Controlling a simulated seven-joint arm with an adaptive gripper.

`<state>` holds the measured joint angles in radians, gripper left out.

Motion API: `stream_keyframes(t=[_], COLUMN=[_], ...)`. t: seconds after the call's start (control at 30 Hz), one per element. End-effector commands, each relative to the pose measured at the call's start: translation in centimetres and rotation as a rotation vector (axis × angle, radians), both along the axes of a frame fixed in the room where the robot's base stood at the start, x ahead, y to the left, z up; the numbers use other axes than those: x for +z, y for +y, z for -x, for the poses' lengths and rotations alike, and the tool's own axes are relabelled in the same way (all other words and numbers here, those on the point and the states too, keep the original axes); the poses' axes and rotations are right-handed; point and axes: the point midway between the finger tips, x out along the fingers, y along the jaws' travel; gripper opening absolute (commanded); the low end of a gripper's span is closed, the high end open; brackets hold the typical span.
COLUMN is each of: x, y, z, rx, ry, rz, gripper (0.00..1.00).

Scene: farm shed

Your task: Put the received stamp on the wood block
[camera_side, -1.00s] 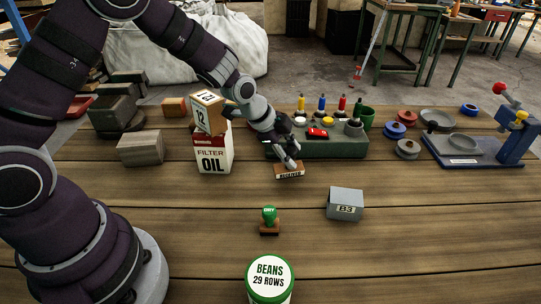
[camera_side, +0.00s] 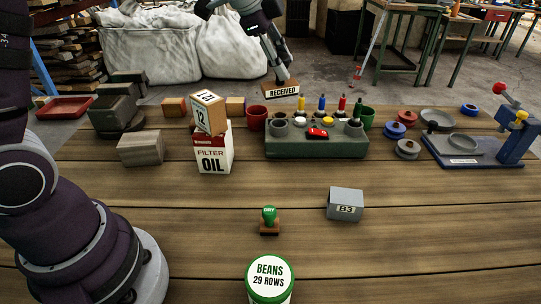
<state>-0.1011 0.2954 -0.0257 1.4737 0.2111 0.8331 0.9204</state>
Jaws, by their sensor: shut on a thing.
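The received stamp (camera_side: 281,90), a brown wooden stamp with a "RECEIVED" label, hangs in the air in the upper middle of the side view. My gripper (camera_side: 285,77) is shut on it from above, and the handle is mostly hidden by the fingers. The stamp appears above and behind the green holder. A grey-brown wood block (camera_side: 141,148) lies on the table at left, well apart from my gripper. Smaller orange-brown wooden blocks stand behind it, one (camera_side: 174,107) at left and one (camera_side: 235,107) nearer the middle.
The filter oil box (camera_side: 213,153) carries a numbered cube (camera_side: 208,112). The green-handled stamp (camera_side: 269,221), B3 block (camera_side: 345,204) and beans tin (camera_side: 269,279) stand in front.

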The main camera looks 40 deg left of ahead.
Motion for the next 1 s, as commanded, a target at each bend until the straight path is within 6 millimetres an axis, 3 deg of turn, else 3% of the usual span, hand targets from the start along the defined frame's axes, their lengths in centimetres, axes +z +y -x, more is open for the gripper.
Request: stream_keyframes(t=[0.17, 0.33, 0.5, 0.6, 0.73, 1.0], x=[0.0, 0.0, 0.0, 0.0, 0.0, -0.1], y=[4.5, 10.8, 18.2, 21.7, 24.5, 27.2], z=[0.7, 2.7, 7.2, 10.4, 13.7, 18.3], rx=[0.163, 0.405, 0.732, 0.914, 1.084, 1.297], ry=[0.009, 0.018, 0.026, 0.027, 0.025, 0.02], rz=[0.005, 0.019, 0.043, 0.06, 0.076, 0.099], gripper=[0.0, 0.0, 0.0, 0.0, 0.0, 0.0])
